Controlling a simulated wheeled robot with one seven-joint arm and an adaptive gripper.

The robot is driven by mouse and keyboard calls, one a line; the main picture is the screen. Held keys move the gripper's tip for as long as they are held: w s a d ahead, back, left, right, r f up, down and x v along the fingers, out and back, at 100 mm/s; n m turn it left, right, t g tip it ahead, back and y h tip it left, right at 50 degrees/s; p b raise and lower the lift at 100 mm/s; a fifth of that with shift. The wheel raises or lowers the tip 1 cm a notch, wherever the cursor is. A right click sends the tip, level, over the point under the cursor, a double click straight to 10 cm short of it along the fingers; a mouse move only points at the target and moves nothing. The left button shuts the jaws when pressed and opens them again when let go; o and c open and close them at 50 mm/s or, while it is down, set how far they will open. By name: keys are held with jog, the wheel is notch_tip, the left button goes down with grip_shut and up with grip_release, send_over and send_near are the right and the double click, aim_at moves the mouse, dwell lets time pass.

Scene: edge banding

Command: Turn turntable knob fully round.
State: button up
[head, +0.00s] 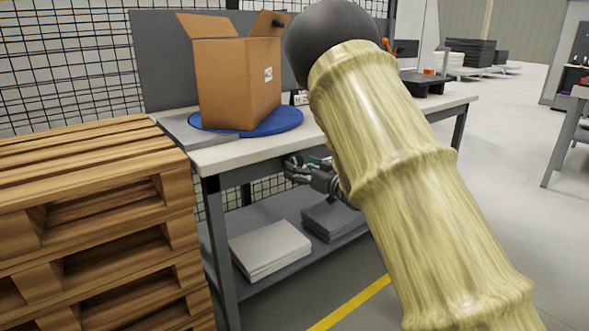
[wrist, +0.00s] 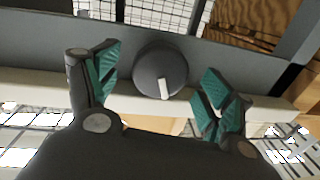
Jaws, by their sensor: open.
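The turntable knob (wrist: 158,72) is a round dark grey dial with a white pointer mark, on the grey front rail of the workbench. In the wrist view the pointer runs from the knob's middle toward the bottom of the picture. My gripper (wrist: 160,88) is open, its two green-padded fingers on either side of the knob, with gaps showing on both sides. In the head view my gripper (head: 300,168) is under the bench top at the front rail, and the knob cannot be made out. The blue turntable (head: 272,123) carries an open cardboard box (head: 238,82).
Stacked wooden pallets (head: 95,230) stand close to the bench's left end. The workbench (head: 420,104) has a lower shelf with flat grey stacks (head: 268,250). A wire mesh fence (head: 60,60) stands behind. Open floor (head: 500,150) lies to the right.

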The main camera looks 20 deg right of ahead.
jog(key=shift+x, duration=1.5)
jog(key=c, duration=1)
